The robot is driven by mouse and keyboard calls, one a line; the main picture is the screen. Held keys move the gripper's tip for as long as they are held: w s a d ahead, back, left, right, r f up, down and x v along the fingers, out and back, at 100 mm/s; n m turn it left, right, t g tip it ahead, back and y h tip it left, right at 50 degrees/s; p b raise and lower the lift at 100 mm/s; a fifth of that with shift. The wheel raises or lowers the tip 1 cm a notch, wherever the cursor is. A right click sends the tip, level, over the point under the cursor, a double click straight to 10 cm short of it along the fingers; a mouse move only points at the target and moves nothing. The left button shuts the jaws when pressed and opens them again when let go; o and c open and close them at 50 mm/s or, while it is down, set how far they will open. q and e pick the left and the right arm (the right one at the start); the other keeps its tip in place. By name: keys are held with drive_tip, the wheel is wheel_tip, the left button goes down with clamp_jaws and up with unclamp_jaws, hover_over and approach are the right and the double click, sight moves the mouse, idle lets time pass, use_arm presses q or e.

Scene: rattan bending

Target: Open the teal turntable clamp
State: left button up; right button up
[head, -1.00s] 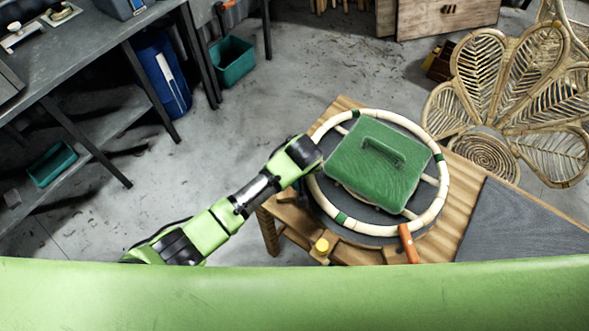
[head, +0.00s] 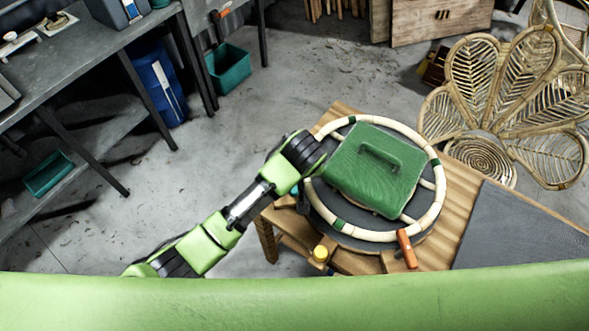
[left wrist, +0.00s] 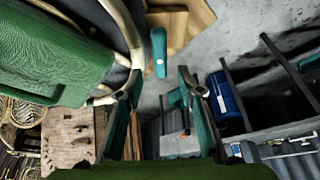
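The teal turntable clamp shows as a teal lever (left wrist: 158,50) in the left wrist view, beside the pale ring at the turntable's edge. My left gripper (left wrist: 161,86) is open and empty, and the lever lies just beyond the gap between its fingertips, apart from them. In the head view my left arm reaches to the left edge of the turntable (head: 345,239), and its wrist mostly hides the fingers and the clamp. A pale rattan ring (head: 441,200) with green bands lies on the turntable. My right gripper is not in view.
A green block with a handle (head: 375,185) sits inside the ring. A wooden table (head: 466,196) carries the turntable, with an orange-handled tool (head: 406,248) and a yellow knob (head: 320,253) at its front. A rattan chair back (head: 505,95) stands at the right.

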use_arm(q)
drive_tip(key=shift+v, duration=2.15)
